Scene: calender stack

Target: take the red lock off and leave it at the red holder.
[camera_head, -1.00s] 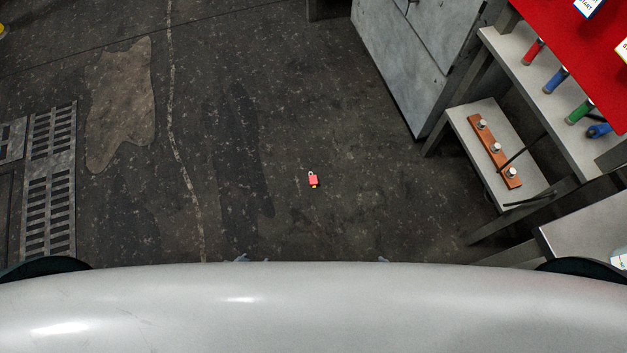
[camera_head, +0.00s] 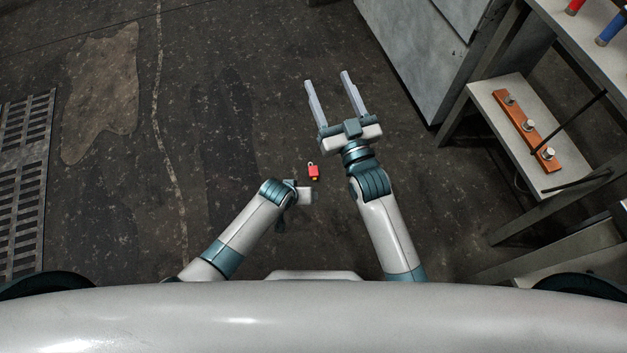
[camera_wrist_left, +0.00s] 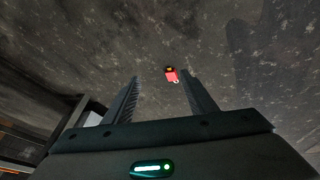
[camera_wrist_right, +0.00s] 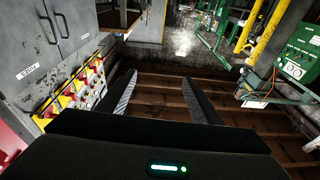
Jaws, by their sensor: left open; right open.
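A small red lock (camera_head: 314,172) with a pale shackle shows against the dark floor (camera_head: 230,120) in the head view; I cannot tell its height. In the left wrist view the lock (camera_wrist_left: 172,76) appears between the fingertips, beyond them. My left gripper (camera_wrist_left: 161,80) is open and empty; in the head view its body sits just below the lock and its fingers are hard to make out. My right gripper (camera_head: 329,77) is open and empty, above and right of the lock, fingers pointing up the picture. I cannot identify the red holder for sure; a red handle (camera_head: 574,6) shows at the top right edge.
A grey cabinet (camera_head: 425,50) stands at upper right. Beside it a low shelf (camera_head: 487,105) bears an orange plate (camera_head: 530,130) with bolts. A floor grate (camera_head: 25,185) lies left. In the right wrist view a board (camera_wrist_right: 75,95) carries red and yellow items. Floor left of centre is clear.

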